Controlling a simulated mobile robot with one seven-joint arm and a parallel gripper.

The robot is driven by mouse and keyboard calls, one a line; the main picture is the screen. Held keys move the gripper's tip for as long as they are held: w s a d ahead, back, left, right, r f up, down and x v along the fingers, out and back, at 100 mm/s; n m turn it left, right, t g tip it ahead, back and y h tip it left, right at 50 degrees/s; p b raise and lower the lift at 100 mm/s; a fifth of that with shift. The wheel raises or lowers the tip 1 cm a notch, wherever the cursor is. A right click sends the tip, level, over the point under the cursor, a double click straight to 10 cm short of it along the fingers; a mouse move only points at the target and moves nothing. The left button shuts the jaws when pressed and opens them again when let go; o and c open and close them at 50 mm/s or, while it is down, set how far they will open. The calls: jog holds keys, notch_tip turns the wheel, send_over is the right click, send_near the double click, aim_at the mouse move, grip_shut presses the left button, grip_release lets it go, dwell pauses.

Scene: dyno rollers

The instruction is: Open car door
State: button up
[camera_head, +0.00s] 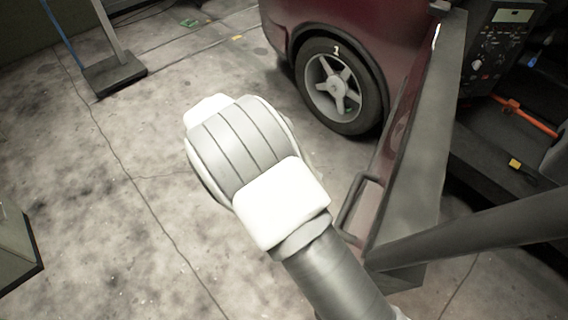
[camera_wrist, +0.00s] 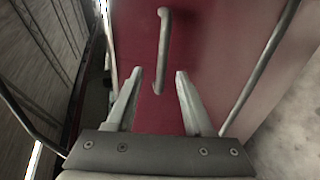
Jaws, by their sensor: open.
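The car door shows in the wrist view as a dark red panel (camera_wrist: 218,45) with an upright metal bar handle (camera_wrist: 165,35). My gripper (camera_wrist: 160,76) is open and empty. Its two fingers point at the panel, one on each side of the handle's lower part. I cannot tell how much depth lies between the fingertips and the handle. In the head view the dark red car (camera_head: 400,35) stands at the top, and a loop-shaped handle (camera_head: 352,212) shows right of my arm. My gripper cannot be made out there.
The car's wheel (camera_head: 338,88) is at the upper middle. A long grey slab (camera_head: 425,150) and a dark pole (camera_head: 480,232) lie right of my arm. A control box (camera_head: 492,50) stands at the upper right. The concrete floor at left is mostly free, with a post base (camera_head: 114,72) there.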

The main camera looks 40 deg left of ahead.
jog(key=p+v, duration=0.4)
jog(key=shift+a+r, duration=0.1)
jog(key=shift+a, duration=0.1)
jog(key=shift+s, duration=0.1)
jog(key=shift+a, duration=0.1)
dwell(0.7)
